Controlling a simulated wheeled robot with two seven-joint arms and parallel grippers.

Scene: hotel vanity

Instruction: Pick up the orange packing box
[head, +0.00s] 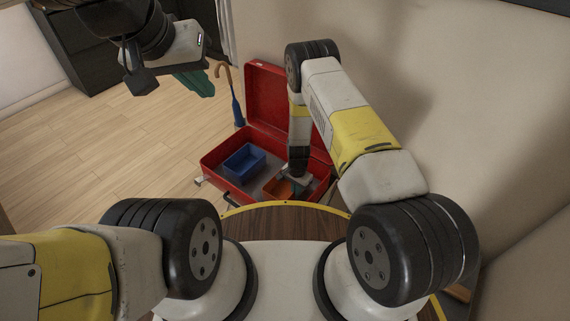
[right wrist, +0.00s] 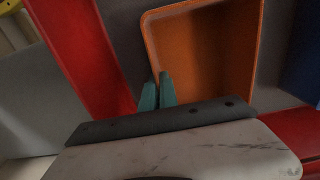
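The orange packing box (head: 277,189) lies in the open red suitcase, at its near right part in the head view. In the right wrist view the open-topped orange box (right wrist: 205,50) fills the upper middle. My right gripper (right wrist: 157,90) has its two teal fingers close together at the box's left wall, one on each side of the rim. It looks shut on that wall. In the head view my right gripper (head: 301,186) reaches down into the suitcase and partly hides the box. My left gripper (head: 195,83) hangs at the upper left, away from the suitcase; its finger gap is unclear.
A blue box (head: 244,163) sits left of the orange one. A blue umbrella (head: 237,108) stands behind the suitcase. The floor at left is clear.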

